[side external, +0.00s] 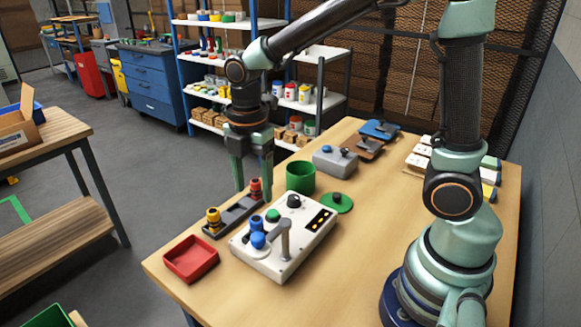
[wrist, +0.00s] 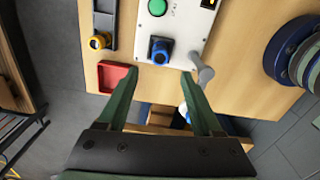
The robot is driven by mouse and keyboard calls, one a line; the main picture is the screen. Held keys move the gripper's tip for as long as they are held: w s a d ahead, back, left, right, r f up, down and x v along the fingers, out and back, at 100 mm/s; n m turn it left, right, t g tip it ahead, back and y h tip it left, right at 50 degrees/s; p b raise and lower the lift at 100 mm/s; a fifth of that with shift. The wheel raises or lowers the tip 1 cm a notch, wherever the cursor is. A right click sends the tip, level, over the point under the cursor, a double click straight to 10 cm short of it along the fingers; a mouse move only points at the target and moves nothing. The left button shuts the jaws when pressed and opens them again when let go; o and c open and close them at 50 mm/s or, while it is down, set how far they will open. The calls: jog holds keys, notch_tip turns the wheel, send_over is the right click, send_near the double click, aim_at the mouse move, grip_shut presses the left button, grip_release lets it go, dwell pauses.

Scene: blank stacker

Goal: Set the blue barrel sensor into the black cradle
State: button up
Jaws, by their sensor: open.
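A blue barrel piece (side external: 257,239) with a dark part sits on the white control box, left of its grey lever. In the wrist view this blue piece (wrist: 160,50) lies just beyond the fingertips; I cannot tell whether it stands loose on the box. The black cradle (side external: 234,214) lies left of the box, with a yellow barrel (side external: 213,220) at its near end and a red barrel (side external: 255,188) at its far end. The cradle (wrist: 104,20) is partly cut off in the wrist view. My gripper (side external: 253,190) is open and empty, pointing down; its fingers partly overlap the red barrel.
The white control box (side external: 285,258) carries a green button (side external: 272,215) and an upright grey lever (side external: 285,241). A red tray (side external: 190,260) sits at the table's near left edge. A green cup (side external: 300,177) and grey box (side external: 335,160) stand behind.

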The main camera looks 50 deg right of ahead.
jog(key=s+d+r+m+t, duration=0.5)
jog(key=s+d+r+m, duration=0.1)
jog(key=m, duration=1.3)
notch_tip(320, 180, up, 2)
jog(key=shift+s+d+r+t, duration=0.25)
jog(key=shift+s+t, duration=0.05)
jog(key=shift+s, duration=0.2)
